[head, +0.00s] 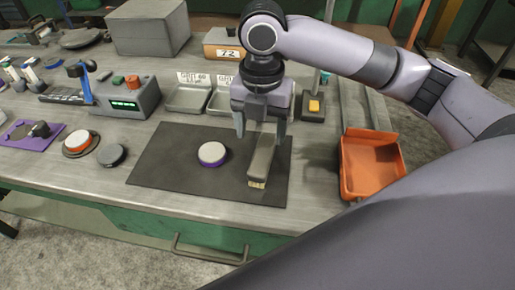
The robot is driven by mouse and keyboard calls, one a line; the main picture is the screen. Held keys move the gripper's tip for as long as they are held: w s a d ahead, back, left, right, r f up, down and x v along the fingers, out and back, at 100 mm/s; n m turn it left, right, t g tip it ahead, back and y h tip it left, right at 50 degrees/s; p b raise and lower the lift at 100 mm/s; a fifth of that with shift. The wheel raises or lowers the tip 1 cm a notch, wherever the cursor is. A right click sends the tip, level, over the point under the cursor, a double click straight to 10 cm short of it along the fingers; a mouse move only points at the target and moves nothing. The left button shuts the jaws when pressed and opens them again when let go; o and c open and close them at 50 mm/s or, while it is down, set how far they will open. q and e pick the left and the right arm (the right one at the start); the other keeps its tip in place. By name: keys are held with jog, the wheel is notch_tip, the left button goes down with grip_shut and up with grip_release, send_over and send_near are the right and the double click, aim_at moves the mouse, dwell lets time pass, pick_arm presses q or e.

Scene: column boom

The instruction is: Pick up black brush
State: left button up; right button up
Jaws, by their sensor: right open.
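The brush (262,160) looks dark grey, with pale bristles at its near end. It lies lengthwise on the right part of a dark mat (165,160). My right gripper (260,137) comes down from above over the far part of the brush. Its jaws are open, with one finger on each side of the brush; I cannot tell whether either finger touches it. The gripper body hides the far end of the brush. My left gripper is not in view.
A round white and purple piece (212,154) sits mid-mat. An orange bin (369,165) stands to the right, metal trays (187,98) behind. A grey device (125,101) and round pieces (111,155) are left. The mat's left part is clear.

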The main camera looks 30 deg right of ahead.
aim_at(264, 150)
jog(key=f, duration=0.2)
jog(key=s+f, duration=0.1)
jog(key=f, duration=0.1)
jog(key=shift+s+d+f, duration=0.1)
jog(key=shift+f, duration=0.85)
jog(key=c, duration=1.1)
